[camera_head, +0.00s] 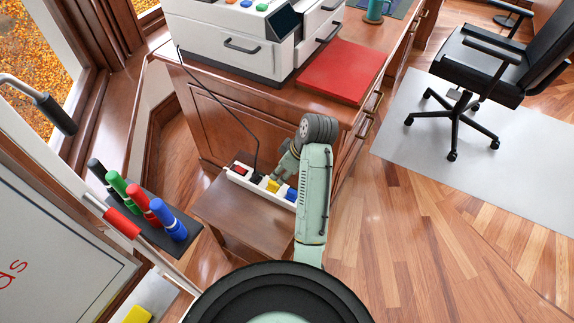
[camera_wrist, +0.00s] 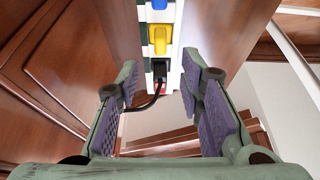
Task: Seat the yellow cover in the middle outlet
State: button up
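A white power strip (camera_head: 247,184) lies on a small brown wooden step. The yellow cover (camera_head: 273,186) is on the strip between a black plug (camera_head: 256,178) and a blue cover (camera_head: 291,194). In the wrist view the yellow cover (camera_wrist: 160,38) is in line with the black plug (camera_wrist: 160,69) and the blue cover (camera_wrist: 160,4). I cannot tell whether the yellow cover sits flush or stands proud. My gripper (camera_wrist: 160,66) is open and empty, its fingers apart on either side of the strip's plug end. In the head view my wrist partly hides the area beside the strip.
The wooden step (camera_head: 225,213) stands against the brown desk (camera_head: 225,125). A black cord (camera_head: 235,115) runs from the plug up to the desk. A marker holder (camera_head: 150,212) is at the left. Open floor (camera_head: 400,235) lies to the right.

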jog(key=shift+v, duration=1.75)
jog(key=shift+d, duration=0.1)
